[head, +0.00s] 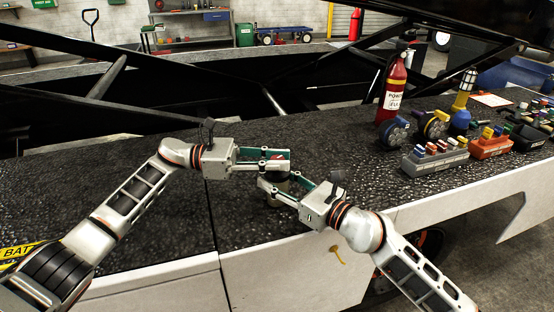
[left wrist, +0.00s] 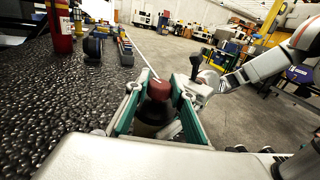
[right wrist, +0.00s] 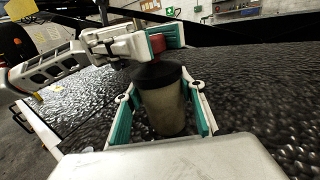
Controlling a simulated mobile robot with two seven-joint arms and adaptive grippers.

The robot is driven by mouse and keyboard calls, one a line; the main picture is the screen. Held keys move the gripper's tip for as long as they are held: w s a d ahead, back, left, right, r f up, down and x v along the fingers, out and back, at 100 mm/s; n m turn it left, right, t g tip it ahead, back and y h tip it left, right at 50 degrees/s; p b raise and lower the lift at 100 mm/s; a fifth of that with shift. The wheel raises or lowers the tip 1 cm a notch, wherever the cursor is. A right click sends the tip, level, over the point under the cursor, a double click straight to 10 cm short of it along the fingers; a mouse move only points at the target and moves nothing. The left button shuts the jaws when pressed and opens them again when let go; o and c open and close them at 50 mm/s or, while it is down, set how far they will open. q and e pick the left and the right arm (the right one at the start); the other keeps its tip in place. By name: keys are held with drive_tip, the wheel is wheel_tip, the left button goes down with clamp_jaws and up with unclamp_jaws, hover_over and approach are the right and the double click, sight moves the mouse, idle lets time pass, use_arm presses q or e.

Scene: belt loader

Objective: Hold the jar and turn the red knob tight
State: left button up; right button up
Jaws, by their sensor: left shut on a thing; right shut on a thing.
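The jar (right wrist: 165,108), a greyish cylinder with a dark top, stands upright on the black textured deck in the right wrist view. The red knob (right wrist: 157,44) sits on top of it and also shows in the left wrist view (left wrist: 158,89). My left gripper (head: 278,160) is shut on the red knob from the left, its green-padded fingers on either side. My right gripper (head: 272,186) is shut on the jar lower down, one finger on each side. In the head view the two grippers hide most of the jar and knob.
A red fire extinguisher (head: 394,88) stands on the deck to the right. Near it are blue-and-black round parts (head: 394,132), a grey tray (head: 434,160) and an orange tray (head: 490,147) of small coloured items. The deck left of the jar is clear. Its front edge is close.

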use_arm(q)
drive_tip(key=shift+f+m+g, duration=0.25)
drive_tip(key=shift+m+g, duration=0.15)
drive_tip(key=shift+g, duration=0.4)
drive_tip(key=o, duration=1.1)
drive_tip(key=shift+r, duration=0.15)
drive_tip(key=a, duration=0.4)
drive_tip(key=w+a, duration=0.1)
drive_tip(key=a, duration=0.7)
drive_tip(key=shift+w, duration=0.25)
